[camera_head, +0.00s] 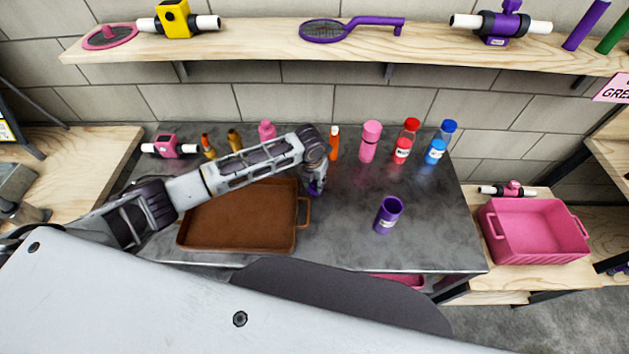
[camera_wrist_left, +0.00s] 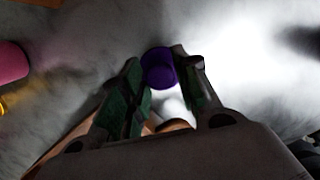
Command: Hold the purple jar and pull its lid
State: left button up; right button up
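The purple jar (camera_head: 388,214) stands upright on the dark grey table, right of centre. Its top looks open, with a dark inside showing. My left gripper (camera_head: 315,188) points down over the table, to the left of the jar and apart from it. Some purple shows at its fingertips. In the left wrist view a round purple lid (camera_wrist_left: 158,70) sits between the fingertips of the left gripper (camera_wrist_left: 158,62) and appears to touch both. My right gripper is in neither view.
A brown tray (camera_head: 240,246) lies left of the gripper. A pink bottle (camera_head: 370,142), a red-capped jar (camera_head: 405,142) and a blue-capped jar (camera_head: 440,142) stand at the back. A pink crate (camera_head: 540,238) is at right. The table around the purple jar is clear.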

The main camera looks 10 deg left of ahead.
aim_at(312, 192)
pick_arm(q)
jog(key=shift+o, duration=1.1)
jog(key=shift+r, duration=0.15)
notch_tip(312, 192, up, 12)
jog(key=s+b, duration=0.1)
jog(key=shift+s+a, duration=0.15)
jog(key=shift+s, duration=0.25)
dwell(0.3)
